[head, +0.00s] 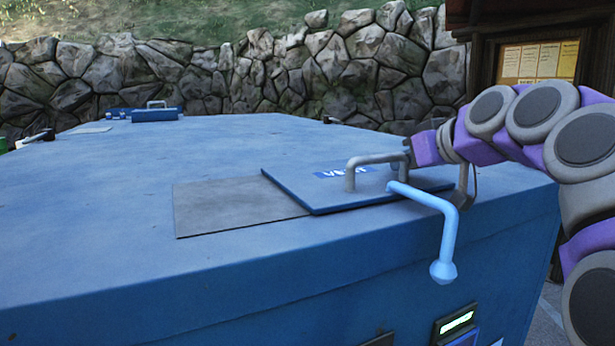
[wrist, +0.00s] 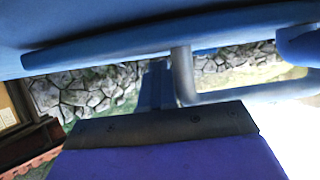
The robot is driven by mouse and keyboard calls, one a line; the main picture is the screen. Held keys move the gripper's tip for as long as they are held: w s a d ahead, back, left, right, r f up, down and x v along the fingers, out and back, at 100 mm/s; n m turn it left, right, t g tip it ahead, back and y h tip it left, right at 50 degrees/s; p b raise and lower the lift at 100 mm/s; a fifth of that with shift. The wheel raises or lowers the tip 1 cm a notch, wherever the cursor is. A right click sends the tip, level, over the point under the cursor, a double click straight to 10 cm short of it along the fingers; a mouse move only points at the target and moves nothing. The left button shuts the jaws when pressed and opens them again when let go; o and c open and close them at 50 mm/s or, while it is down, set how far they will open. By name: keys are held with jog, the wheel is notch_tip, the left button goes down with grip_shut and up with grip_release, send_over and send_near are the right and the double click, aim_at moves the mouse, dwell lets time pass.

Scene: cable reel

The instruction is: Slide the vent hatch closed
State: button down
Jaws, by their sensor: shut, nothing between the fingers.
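The vent hatch (head: 315,197) is a flat blue plate with a white-lettered label, lying on the blue cabinet top. A bare grey rectangle (head: 235,207) shows to its left. A grey bar handle (head: 372,159) stands up from the hatch; it also shows in the wrist view (wrist: 183,78). My gripper (head: 408,154) is at the right end of the handle in the head view. In the wrist view my gripper (wrist: 156,84) is shut with nothing in it, close beside a handle post. Whether it touches the handle I cannot tell.
A light blue crank (head: 447,228) juts out in front of the hatch at the cabinet's (head: 120,240) front edge. A small blue box with a handle (head: 156,114) sits at the far back left. The cabinet top left of the grey rectangle is clear. A stone wall (head: 250,80) stands behind.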

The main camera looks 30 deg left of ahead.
aim_at(363, 165)
jog(key=shift+s+a, duration=0.15)
jog(key=shift+s, duration=0.15)
jog(key=shift+s+d+r+b, duration=0.15)
jog(key=shift+s+d+b, duration=0.15)
jog(key=shift+s+d, duration=0.35)
jog(key=shift+s+a, duration=0.5)
jog(key=shift+a, duration=0.05)
jog(key=s+a, duration=0.1)
jog(key=a, duration=0.2)
jog(key=shift+s+b, duration=0.3)
jog(key=shift+s, duration=0.85)
jog(key=shift+s+a, duration=0.35)
jog(key=shift+s, duration=0.1)
jog(key=shift+s+a+b, duration=0.3)
jog(key=shift+s+a, duration=1.85)
jog(key=shift+s, duration=0.3)
jog(key=shift+s+a, duration=0.9)
jog(key=shift+s, duration=0.25)
jog(key=shift+w+d+r+p, duration=0.35)
jog(key=shift+w+r+p, duration=0.1)
jog(key=shift+r, duration=0.3)
jog(key=shift+w+d+r+p, duration=0.35)
jog(key=shift+w+r+p, duration=0.1)
jog(key=shift+r, duration=0.25)
jog(key=shift+s, duration=0.1)
